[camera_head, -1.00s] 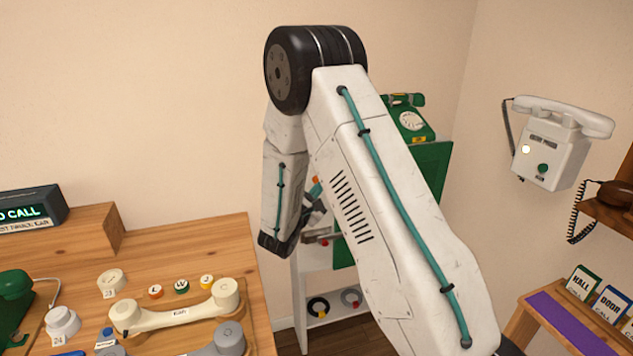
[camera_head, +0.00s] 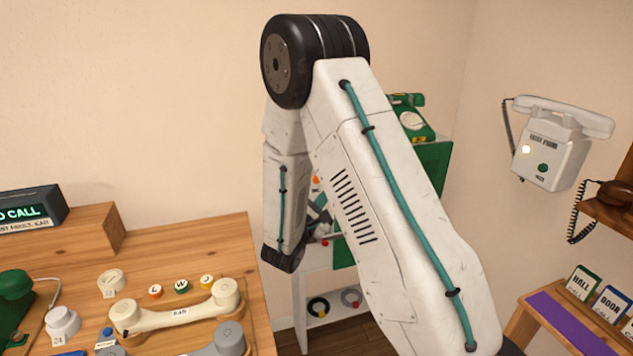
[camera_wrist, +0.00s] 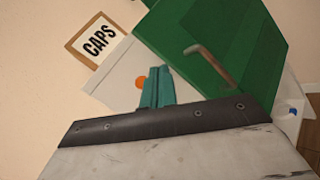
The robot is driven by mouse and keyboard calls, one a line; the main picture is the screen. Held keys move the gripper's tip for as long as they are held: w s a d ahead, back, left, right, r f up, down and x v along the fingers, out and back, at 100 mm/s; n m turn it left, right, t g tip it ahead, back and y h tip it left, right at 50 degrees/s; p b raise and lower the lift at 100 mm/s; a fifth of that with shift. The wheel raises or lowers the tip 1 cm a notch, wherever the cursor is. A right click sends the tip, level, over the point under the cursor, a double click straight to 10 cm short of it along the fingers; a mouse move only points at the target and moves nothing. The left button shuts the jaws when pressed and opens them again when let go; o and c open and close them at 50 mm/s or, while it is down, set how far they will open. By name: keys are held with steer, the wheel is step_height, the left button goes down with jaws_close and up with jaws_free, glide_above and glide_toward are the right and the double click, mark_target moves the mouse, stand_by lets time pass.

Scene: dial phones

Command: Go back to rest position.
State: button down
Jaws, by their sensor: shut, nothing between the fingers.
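My gripper (camera_wrist: 158,88) shows in the wrist view as teal fingers closed together, with nothing held between them. Behind it are a green panel (camera_wrist: 225,35) with a brown metal hook or handle (camera_wrist: 208,62), and a pale board with an orange spot (camera_wrist: 141,83). In the head view my arm is raised and bent, and it hides most of the gripper and much of the green cabinet (camera_head: 433,165) behind.
A wooden desk (camera_head: 230,260) at left holds a cream handset (camera_head: 150,318). A green dial phone (camera_head: 412,120) sits on the cabinet. A white phone (camera_head: 550,150) hangs on the right wall. A small purple-topped table (camera_head: 575,325) stands lower right. A CAPS sign (camera_wrist: 97,40) hangs on the wall.

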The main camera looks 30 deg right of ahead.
stand_by(0.7)
steer(key=s+r+m+g+y, duration=0.35)
steer(key=s+m+g, duration=0.55)
steer(key=s+g, duration=0.75)
steer(key=s+a+r+m+t+y, duration=0.3)
steer(key=s+a+r+t+y, duration=0.1)
steer(key=s+a+y, duration=0.3)
steer(key=s+a+r+m+t+y, duration=0.4)
steer(key=s+a+r+y, duration=0.2)
steer(key=s+a, duration=0.3)
steer(key=shift+s+a+r+y, duration=0.35)
steer(key=shift+a+r, duration=0.3)
steer(key=shift+a, duration=0.1)
